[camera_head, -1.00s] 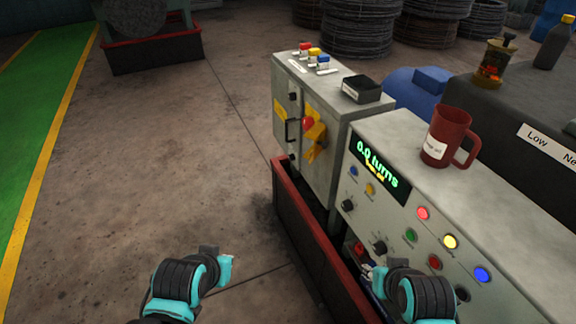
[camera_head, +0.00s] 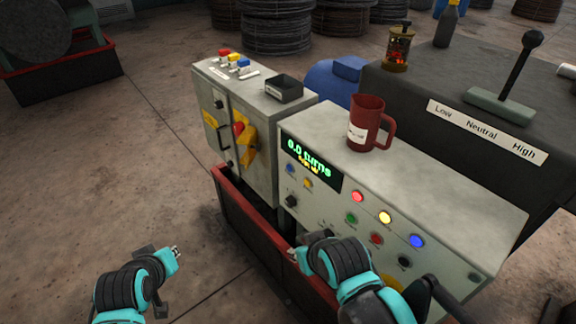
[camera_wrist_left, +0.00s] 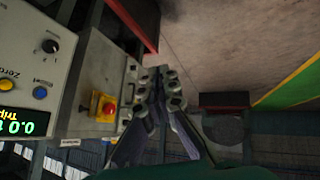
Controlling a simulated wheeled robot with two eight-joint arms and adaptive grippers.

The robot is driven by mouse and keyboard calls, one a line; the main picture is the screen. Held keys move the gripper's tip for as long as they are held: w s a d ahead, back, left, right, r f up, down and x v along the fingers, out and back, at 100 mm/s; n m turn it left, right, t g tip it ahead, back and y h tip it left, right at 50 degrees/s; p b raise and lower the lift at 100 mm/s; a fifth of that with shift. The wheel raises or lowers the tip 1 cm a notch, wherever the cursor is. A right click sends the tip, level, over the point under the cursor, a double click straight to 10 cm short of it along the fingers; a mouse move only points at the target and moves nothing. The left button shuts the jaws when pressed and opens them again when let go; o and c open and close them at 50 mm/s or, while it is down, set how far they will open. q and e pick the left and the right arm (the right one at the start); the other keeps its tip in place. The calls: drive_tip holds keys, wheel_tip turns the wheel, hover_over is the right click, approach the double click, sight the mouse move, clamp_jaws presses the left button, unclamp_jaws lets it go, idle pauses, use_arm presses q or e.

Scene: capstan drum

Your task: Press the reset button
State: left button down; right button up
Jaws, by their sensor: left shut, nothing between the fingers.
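Below the display are a small blue button (camera_head: 291,168) and a small yellow button (camera_head: 308,183). In the left wrist view the blue button (camera_wrist_left: 40,92) and yellow button (camera_wrist_left: 7,86) have small labels; I cannot read surely which is reset. My left gripper (camera_head: 176,253) is shut and empty, over the floor left of the red-rimmed trough, apart from the panel. It also shows in the left wrist view (camera_wrist_left: 158,78). My right gripper (camera_head: 295,255) is in front of the panel's lower part; its fingers are mostly hidden.
A cabinet (camera_head: 262,120) with a red-and-yellow switch (camera_head: 243,138) stands left of the panel. A red mug (camera_head: 366,122) stands on the panel top. The red-rimmed trough (camera_head: 250,225) runs along the front.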

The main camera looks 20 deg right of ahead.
sight(289, 168)
use_arm(q)
drive_tip(key=w+d+n+t+h+p, duration=0.1)
drive_tip(key=w+d+n, duration=0.1)
drive_tip(key=w+d, duration=0.3)
drive_tip(key=w+d+n+t+h+p, duration=0.1)
drive_tip(key=w+d, duration=0.3)
drive_tip(key=d, duration=0.7)
drive_tip(key=w+d+f+n+h+p, duration=0.1)
drive_tip(key=w+d+n+h+p, duration=0.1)
drive_tip(key=w+d, duration=0.3)
drive_tip(key=d+n+h, duration=0.1)
drive_tip(key=d, duration=0.2)
drive_tip(key=shift+w+d+t+p, duration=0.35)
drive_tip(key=shift+t, duration=0.05)
drive_tip(key=shift+d+f, duration=0.1)
drive_tip(key=w+d, duration=0.3)
drive_tip(key=d, duration=0.5)
drive_tip(key=shift+p, duration=0.3)
drive_tip(key=shift+d, duration=0.15)
drive_tip(key=shift+w+d, duration=0.15)
drive_tip(key=shift+d, duration=0.1)
